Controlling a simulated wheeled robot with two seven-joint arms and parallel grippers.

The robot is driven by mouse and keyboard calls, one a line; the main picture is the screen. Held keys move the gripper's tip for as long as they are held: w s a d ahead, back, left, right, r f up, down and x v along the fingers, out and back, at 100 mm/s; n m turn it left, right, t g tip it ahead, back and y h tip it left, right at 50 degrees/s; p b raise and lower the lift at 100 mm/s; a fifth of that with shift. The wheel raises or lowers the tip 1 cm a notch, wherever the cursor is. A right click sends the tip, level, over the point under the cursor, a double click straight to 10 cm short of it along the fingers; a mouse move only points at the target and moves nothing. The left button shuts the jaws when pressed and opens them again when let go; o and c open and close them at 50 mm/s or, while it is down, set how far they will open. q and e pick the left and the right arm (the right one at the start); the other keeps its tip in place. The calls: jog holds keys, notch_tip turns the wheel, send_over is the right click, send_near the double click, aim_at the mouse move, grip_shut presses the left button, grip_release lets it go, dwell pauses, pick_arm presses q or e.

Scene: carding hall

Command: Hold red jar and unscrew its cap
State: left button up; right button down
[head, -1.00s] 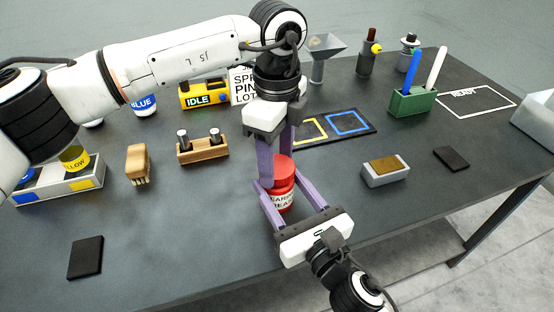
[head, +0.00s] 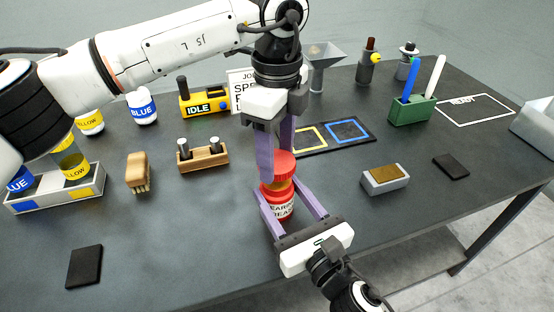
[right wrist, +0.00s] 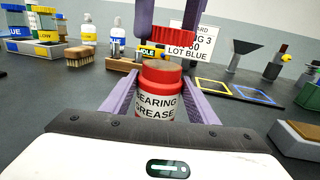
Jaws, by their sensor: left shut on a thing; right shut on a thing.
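The red jar (head: 281,209), with a white "BEARING GREASE" label, stands upright near the table's front edge. It also shows in the right wrist view (right wrist: 157,106). My left gripper (head: 275,166) points down from above and is shut on the cap. My right gripper (head: 276,188) reaches in from the front and is shut on the jar's body, one finger on each side.
Behind the jar are a wooden holder (head: 203,161) with metal pieces and a dark tray (head: 366,139) with yellow and blue squares. A brush (head: 138,172) lies left; a grey block with a tan top (head: 385,179) sits right. The table's front left is mostly clear.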

pick_arm(q)
jog(key=shift+r, duration=0.95)
pick_arm(e)
jog(key=c, duration=0.6)
grip_release()
jog(key=shift+c, duration=0.2)
